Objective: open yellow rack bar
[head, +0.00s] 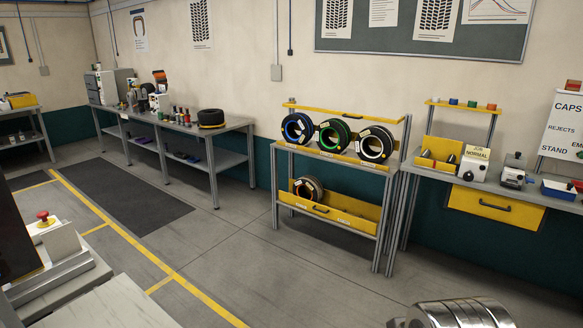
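A grey metal rack (389,225) stands against the back wall, right of the middle. A yellow strip with labels (335,157) runs along the front of the upper shelf. Three tyres stand on that shelf: a blue-ringed tyre (297,130), a green-ringed tyre (334,137) and a white-ringed tyre (374,145). I cannot tell which bar is meant. My gripper is not in view.
A grey workbench (236,125) with a black tyre (211,117) stands left of the rack. A bench with a yellow drawer (494,205) stands close at its right. The floor before the rack is clear. A machine with a red button (42,216) is at left.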

